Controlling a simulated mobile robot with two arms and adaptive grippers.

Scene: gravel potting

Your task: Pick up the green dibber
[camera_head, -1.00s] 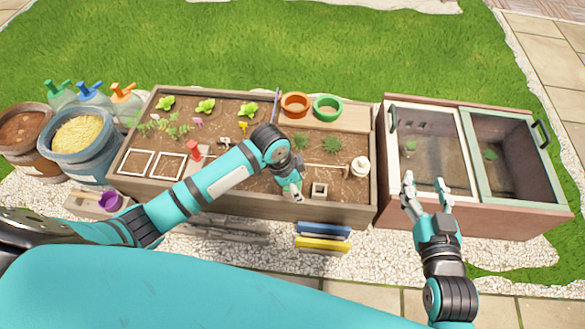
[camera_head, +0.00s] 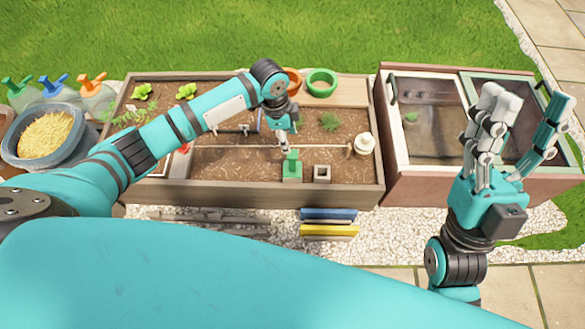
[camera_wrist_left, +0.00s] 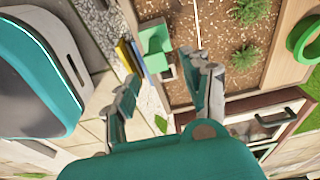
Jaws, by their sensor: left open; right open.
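My right gripper (camera_head: 518,120) is raised in front of the cold frame at the right, fingers spread and empty.
A square pot (camera_head: 322,173) stands close right of the dibber. A thin stake (camera_head: 235,147) runs to a white bottle (camera_head: 364,144). A red tool (camera_head: 183,148) is partly hidden by my left arm. A green pot (camera_head: 321,82) stands on the back shelf.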

